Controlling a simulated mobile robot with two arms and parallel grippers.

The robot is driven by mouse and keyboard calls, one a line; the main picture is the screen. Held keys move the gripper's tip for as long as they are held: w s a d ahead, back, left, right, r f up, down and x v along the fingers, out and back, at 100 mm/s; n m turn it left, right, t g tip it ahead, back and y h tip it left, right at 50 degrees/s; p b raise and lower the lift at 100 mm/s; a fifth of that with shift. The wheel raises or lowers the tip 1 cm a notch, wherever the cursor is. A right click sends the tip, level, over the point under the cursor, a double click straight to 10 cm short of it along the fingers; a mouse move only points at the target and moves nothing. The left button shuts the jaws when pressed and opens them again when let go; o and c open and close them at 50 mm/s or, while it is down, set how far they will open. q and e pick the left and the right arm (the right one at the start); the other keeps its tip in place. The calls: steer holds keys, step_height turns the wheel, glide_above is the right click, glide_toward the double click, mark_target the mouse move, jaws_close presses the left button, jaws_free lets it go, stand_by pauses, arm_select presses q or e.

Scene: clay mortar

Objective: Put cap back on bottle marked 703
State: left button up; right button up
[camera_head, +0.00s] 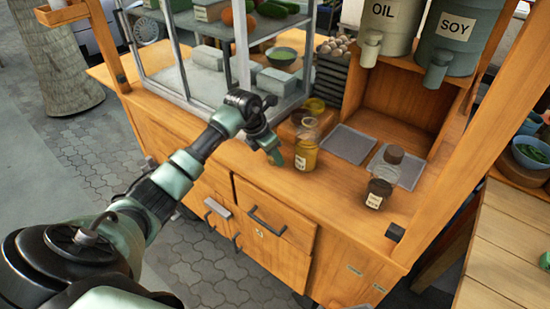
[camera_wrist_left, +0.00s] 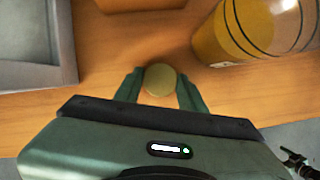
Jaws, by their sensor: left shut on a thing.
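My left gripper (camera_head: 274,157) is over the front edge of the wooden counter. In the left wrist view the gripper (camera_wrist_left: 160,88) is shut on a round, dull-gold cap (camera_wrist_left: 160,79), one finger on each side. A clear bottle with yellow contents (camera_head: 306,150) stands upright on the counter just right of the gripper; its side also shows in the left wrist view (camera_wrist_left: 232,38), apart from the cap. Its pale label is too small to read, so I cannot confirm the number 703. My right gripper is in neither view.
Grey trays (camera_head: 348,144) lie behind. A glass-sided case (camera_head: 200,95) stands left on the counter (camera_head: 335,192). OIL (camera_head: 391,28) and SOY (camera_head: 456,38) dispensers are above.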

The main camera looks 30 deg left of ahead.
arm_select(q)
steer(key=shift+r, duration=0.1)
steer(key=shift+r, duration=0.55)
step_height(320, 180, up, 19)
steer(key=b, duration=0.1)
steer(key=shift+b, duration=0.35)
steer(key=shift+f, duration=0.1)
